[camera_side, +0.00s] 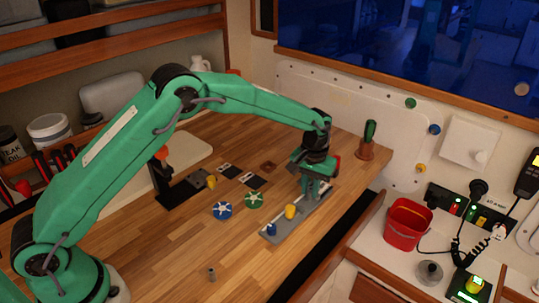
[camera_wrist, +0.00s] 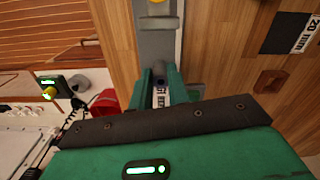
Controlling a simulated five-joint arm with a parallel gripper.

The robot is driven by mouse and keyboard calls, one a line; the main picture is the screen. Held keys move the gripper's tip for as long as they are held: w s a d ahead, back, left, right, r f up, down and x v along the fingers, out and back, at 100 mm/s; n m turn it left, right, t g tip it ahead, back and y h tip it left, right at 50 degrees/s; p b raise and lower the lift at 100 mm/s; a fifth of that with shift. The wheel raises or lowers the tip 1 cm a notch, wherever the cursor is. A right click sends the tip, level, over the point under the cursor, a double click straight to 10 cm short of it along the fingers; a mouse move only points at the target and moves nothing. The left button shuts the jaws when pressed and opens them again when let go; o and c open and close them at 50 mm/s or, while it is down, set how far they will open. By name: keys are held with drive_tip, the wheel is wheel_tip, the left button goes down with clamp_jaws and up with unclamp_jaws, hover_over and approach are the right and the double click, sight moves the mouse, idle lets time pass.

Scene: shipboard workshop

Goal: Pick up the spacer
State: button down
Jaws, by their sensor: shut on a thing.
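My gripper (camera_side: 312,190) is low over the grey rack (camera_side: 276,232) on the wooden bench, with its green fingers pointing down. In the wrist view, my gripper (camera_wrist: 161,88) is shut on a small grey cylinder (camera_wrist: 160,98), which looks like a spacer. A white label with "mm" lettering shows just by it, and the cylinder's lower end is hidden, so I cannot tell whether it touches the rack.
A blue handwheel (camera_side: 222,210) and a green handwheel (camera_side: 254,200) lie left of the rack. Black labelled pads (camera_side: 228,170) lie farther back. A green-handled tool (camera_side: 370,131) stands in a brown holder at the back right. A red bucket (camera_side: 407,223) is off the bench. The front bench is mostly clear.

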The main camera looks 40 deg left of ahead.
sight(310, 190)
drive_tip(key=shift+r, duration=0.15)
drive_tip(key=shift+r, duration=0.45)
wheel_tip(310, 190, up, 3)
drive_tip(key=shift+w+r, duration=0.1)
drive_tip(key=s+d+r, duration=0.6)
drive_tip(key=s+d, duration=0.2)
drive_tip(key=shift+s+r, duration=0.25)
drive_tip(key=shift+r, duration=0.1)
